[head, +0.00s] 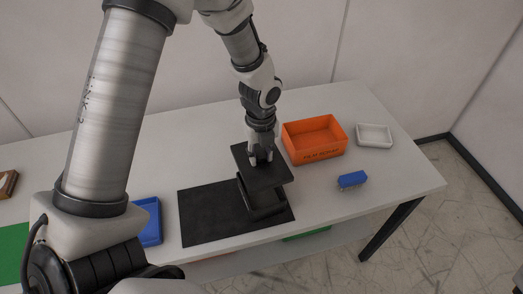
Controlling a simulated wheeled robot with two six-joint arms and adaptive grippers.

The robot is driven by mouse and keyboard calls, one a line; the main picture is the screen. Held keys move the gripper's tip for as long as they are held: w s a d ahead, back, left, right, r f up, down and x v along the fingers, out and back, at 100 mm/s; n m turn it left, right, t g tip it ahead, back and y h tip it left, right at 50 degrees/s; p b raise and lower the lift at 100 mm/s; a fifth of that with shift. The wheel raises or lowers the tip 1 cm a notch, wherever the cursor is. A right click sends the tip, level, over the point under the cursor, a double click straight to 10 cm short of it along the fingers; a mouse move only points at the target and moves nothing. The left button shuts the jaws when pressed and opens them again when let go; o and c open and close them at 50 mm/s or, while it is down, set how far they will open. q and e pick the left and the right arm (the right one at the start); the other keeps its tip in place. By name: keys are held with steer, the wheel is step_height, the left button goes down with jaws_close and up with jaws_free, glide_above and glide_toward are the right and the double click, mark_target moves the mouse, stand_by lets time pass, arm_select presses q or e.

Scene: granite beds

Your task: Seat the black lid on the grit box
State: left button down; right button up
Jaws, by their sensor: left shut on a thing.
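The black lid (268,176) is a flat dark plate. My left gripper (260,159) comes down from above and is shut on the lid near its middle, on a part that the fingers hide. The dark grit box (262,204) stands directly below the lid on a black mat (205,215). The lid covers most of the box's top, and only its near side and lower part show. I cannot tell whether the lid touches the rim or hangs just above it. My right gripper is not in view.
An orange bin (304,158) stands close behind and right of the box. A small white tray (375,145) and a blue object (352,181) lie further right. A blue tray (151,236) is left of the mat. The table's (400,180) right end is mostly clear.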

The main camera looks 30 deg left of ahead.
arm_select(q)
steer(key=shift+w+d, duration=0.1)
steer(key=shift+r+p, duration=0.15)
steer(key=shift+p, duration=0.4)
step_height(320, 180, down, 10)
steer(key=b, duration=0.4)
steer(key=shift+r, duration=0.25)
steer(key=shift+f+b, duration=0.5)
steer(key=shift+f, duration=0.3)
steer(key=c, duration=0.7)
jaws_free()
steer(key=shift+c, duration=0.2)
steer(key=shift+r, duration=0.1)
